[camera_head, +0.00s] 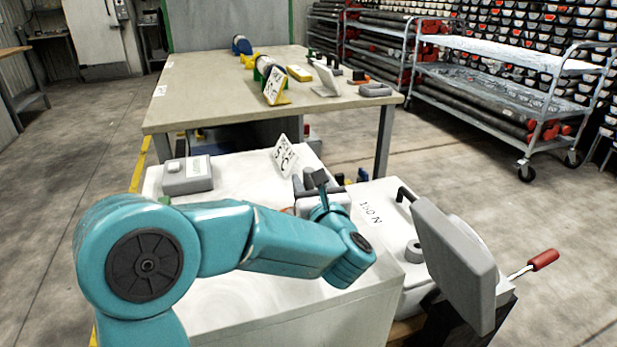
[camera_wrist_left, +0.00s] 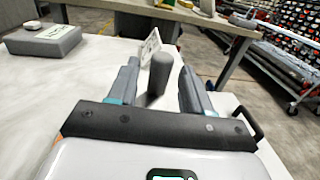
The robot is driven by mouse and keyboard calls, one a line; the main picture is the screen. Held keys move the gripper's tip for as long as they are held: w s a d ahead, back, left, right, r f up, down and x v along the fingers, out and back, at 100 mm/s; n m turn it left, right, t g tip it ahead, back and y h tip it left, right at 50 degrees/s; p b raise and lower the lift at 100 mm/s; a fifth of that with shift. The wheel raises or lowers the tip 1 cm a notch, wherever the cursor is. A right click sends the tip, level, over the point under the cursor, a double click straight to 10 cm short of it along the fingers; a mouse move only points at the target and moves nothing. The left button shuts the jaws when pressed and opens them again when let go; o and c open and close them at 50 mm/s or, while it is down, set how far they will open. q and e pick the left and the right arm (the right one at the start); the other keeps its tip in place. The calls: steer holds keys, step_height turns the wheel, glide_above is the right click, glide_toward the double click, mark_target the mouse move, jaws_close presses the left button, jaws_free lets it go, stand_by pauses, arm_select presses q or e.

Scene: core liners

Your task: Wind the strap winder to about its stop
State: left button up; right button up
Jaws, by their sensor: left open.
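My left gripper (camera_wrist_left: 160,85) is open, and its two fingers stand apart with a dark grey upright post (camera_wrist_left: 160,76) showing between them. I cannot tell whether the post is inside the jaws or just beyond them. No finger visibly touches it. In the head view my left arm reaches over the white bench (camera_head: 240,305), and its wrist hides most of what the gripper faces. A crank with a red grip (camera_head: 543,260) sticks out at the right of the bench. I cannot tell which part is the strap winder. My right gripper is not in view.
A grey box (camera_head: 187,175) and a tilted white sign (camera_head: 284,156) stand on the white bench. A grey slab (camera_head: 455,265) rises at its right. Behind is a beige table (camera_head: 205,85) with several small items. A cart (camera_head: 510,55) stands at right.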

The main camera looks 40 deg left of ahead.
arm_select(q)
steer(key=shift+x, duration=1.25)
jaws_close()
steer(key=shift+w, duration=0.1)
